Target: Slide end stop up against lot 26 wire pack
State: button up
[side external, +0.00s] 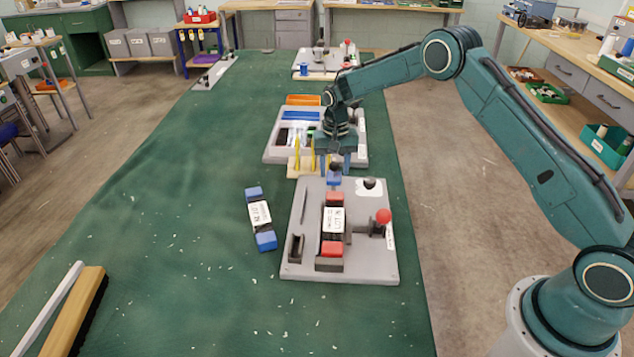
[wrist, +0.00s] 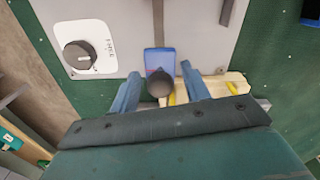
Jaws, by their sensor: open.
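The end stop, a blue block with a dark round knob (side external: 335,178), sits at the far edge of the grey fixture plate (side external: 300,262). It also shows in the wrist view (wrist: 160,57). A wire pack with red ends and a white label (side external: 334,220) lies on the plate, nearer the camera, with a small gap to the end stop. Its label is too small to read surely; it is not seen in the wrist view. My gripper (side external: 335,166) is open, its blue fingers on either side of the knob in the wrist view (wrist: 160,74), apart from it.
A blue-ended pack (side external: 260,218) lies on the green mat left of the plate. A red-knobbed clamp (side external: 382,216) stands right of the pack. Behind the plate are a wooden block with yellow pegs (side external: 300,165) and a tray (side external: 275,150). A brush (side external: 75,315) lies front left.

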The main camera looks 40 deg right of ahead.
grip_shut()
jog(key=shift+s+a, duration=1.05)
jog(key=shift+a, duration=0.05)
grip_release()
notch_tip(320, 180, up, 14)
dwell(0.6)
jog(key=shift+f, duration=0.1)
